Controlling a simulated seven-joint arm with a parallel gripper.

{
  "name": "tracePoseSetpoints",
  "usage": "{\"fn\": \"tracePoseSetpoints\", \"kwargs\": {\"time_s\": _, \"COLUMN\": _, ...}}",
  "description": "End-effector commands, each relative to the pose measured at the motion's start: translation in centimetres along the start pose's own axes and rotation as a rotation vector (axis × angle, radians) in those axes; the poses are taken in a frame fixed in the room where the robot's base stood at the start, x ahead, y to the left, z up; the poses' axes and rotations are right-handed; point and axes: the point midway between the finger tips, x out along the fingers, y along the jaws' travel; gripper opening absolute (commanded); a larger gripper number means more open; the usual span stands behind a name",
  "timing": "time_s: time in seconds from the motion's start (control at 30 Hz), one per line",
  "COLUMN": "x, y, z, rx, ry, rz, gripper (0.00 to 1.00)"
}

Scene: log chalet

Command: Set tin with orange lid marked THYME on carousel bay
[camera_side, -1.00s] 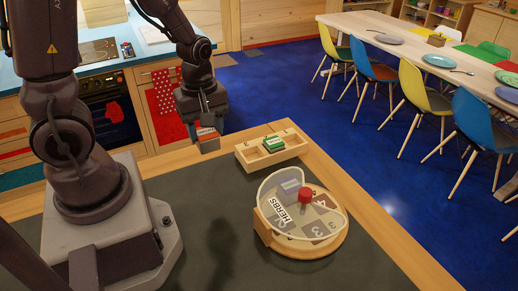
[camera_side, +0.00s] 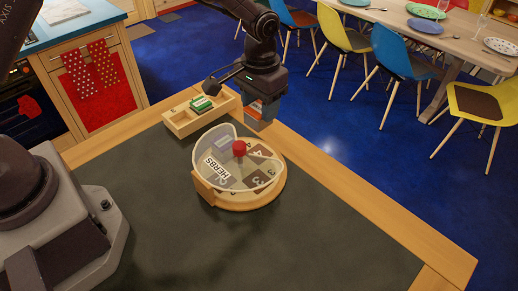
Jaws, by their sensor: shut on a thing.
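My gripper (camera_side: 263,98) is shut on a small tin with an orange lid (camera_side: 260,112). The tin hangs in the air at the far right of the carousel, near the bench's back edge; its lettering is too small to read. The round wooden carousel (camera_side: 250,201) stands on the dark bench top. It has a red knob (camera_side: 239,148) in the middle, numbered bays, and a clear curved cover marked HERBS (camera_side: 214,167) over its front left. Bays with numbers show at the right side, outside or through the cover; I cannot tell exactly where the cover ends.
A wooden tray (camera_side: 180,127) with compartments stands behind the carousel, left of my gripper. It holds a green-lidded tin (camera_side: 201,103). The dark bench top (camera_side: 330,235) is clear in front and to the right. Chairs and a dining table are beyond.

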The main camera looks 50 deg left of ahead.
Motion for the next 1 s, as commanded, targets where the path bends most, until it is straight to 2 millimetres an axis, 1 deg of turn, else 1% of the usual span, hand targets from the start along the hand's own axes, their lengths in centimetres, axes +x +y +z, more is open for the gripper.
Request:
{"fn": "tracePoseSetpoints", "kwargs": {"time_s": 0.03, "x": 1.0, "y": 0.2, "z": 0.0, "rx": 0.010, "ry": -0.004, "rz": 0.000, "gripper": 0.23}}
{"fn": "tracePoseSetpoints", "kwargs": {"time_s": 0.2, "x": 4.2, "y": 0.1, "z": 0.0, "rx": 0.011, "ry": -0.004, "rz": 0.000, "gripper": 0.23}}
{"fn": "tracePoseSetpoints", "kwargs": {"time_s": 0.3, "x": 5.4, "y": 0.1, "z": -0.1, "rx": 0.009, "ry": -0.001, "rz": 0.000, "gripper": 0.23}}
{"fn": "tracePoseSetpoints", "kwargs": {"time_s": 0.47, "x": 6.5, "y": 0.1, "z": -0.1, "rx": 0.008, "ry": -0.001, "rz": 0.000, "gripper": 0.23}}
{"fn": "tracePoseSetpoints", "kwargs": {"time_s": 0.67, "x": 9.2, "y": 0.1, "z": 0.0, "rx": 0.007, "ry": -0.003, "rz": 0.000, "gripper": 0.23}}
{"fn": "tracePoseSetpoints", "kwargs": {"time_s": 1.0, "x": 9.6, "y": 0.1, "z": -0.1, "rx": 0.006, "ry": 0.001, "rz": 0.000, "gripper": 0.23}}
